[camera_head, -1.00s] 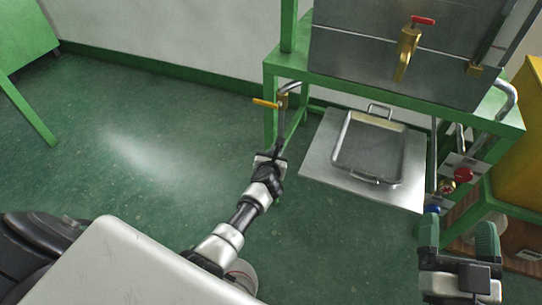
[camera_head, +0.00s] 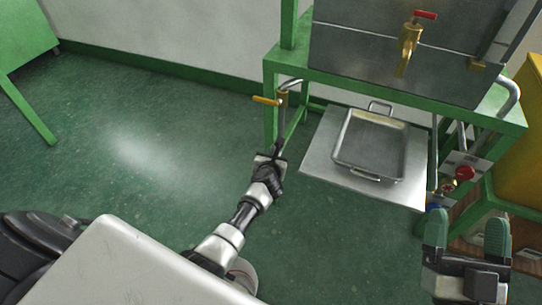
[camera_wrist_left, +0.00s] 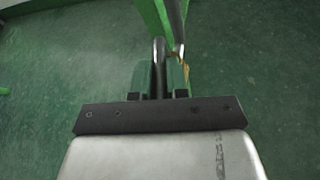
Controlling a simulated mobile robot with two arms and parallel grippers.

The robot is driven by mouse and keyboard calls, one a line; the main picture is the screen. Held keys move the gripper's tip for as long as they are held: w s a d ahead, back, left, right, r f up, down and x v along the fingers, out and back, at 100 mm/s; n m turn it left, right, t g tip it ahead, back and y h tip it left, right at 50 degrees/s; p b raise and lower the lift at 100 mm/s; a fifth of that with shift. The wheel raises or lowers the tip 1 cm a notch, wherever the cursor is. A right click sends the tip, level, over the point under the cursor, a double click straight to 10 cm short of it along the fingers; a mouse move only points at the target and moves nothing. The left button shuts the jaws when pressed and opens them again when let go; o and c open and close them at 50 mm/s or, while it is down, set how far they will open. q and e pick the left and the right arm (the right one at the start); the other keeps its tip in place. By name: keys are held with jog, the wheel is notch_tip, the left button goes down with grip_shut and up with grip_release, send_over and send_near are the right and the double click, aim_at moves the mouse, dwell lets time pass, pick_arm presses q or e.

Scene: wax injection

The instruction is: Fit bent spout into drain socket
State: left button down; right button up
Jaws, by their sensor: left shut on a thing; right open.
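My left gripper (camera_head: 274,157) is beside the front left leg of the green stand. It is shut on the bent spout, a dark grey tube that shows between the green fingers in the left wrist view (camera_wrist_left: 158,58). A brass part also shows just right of the fingers in the left wrist view (camera_wrist_left: 184,66). I cannot tell whether spout and socket touch. My right gripper (camera_head: 467,228) is open and empty at lower right.
A metal tank (camera_head: 400,62) with a red-handled brass tap (camera_head: 409,48) sits on the green stand (camera_head: 375,82). A metal tray (camera_head: 340,148) lies on a plate (camera_head: 318,165) below. Pipes and a red knob (camera_head: 464,174) are near my right gripper.

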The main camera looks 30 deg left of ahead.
pick_arm(q)
jog(key=shift+f+b, duration=0.4)
jog(key=shift+f, duration=0.1)
pick_arm(e)
jog(key=shift+s+r+t+y, duration=0.3)
jog(key=shift+s+r+t, duration=0.45)
jog(key=shift+r+t, duration=0.35)
pick_arm(q)
jog(key=c, duration=1.1)
grip_release()
jog(key=shift+o, duration=0.2)
pick_arm(e)
jog(key=shift+y, duration=0.3)
pick_arm(q)
jog(key=shift+s+d+r, duration=0.1)
jog(key=shift+s, duration=0.05)
jog(key=p+v, duration=0.5)
jog(key=v, duration=0.5)
jog(key=shift+s, duration=0.2)
pick_arm(e)
notch_tip(320, 180, down, 14)
jog(key=d+g+h, duration=0.2)
jog(key=g+h, duration=0.3)
jog(key=g, duration=0.8)
jog(key=shift+w+d+m, duration=0.15)
jog(key=shift+d+m, duration=0.15)
pick_arm(q)
jog(key=shift+r, duration=0.1)
pick_arm(e)
jog(key=shift+f, duration=0.1)
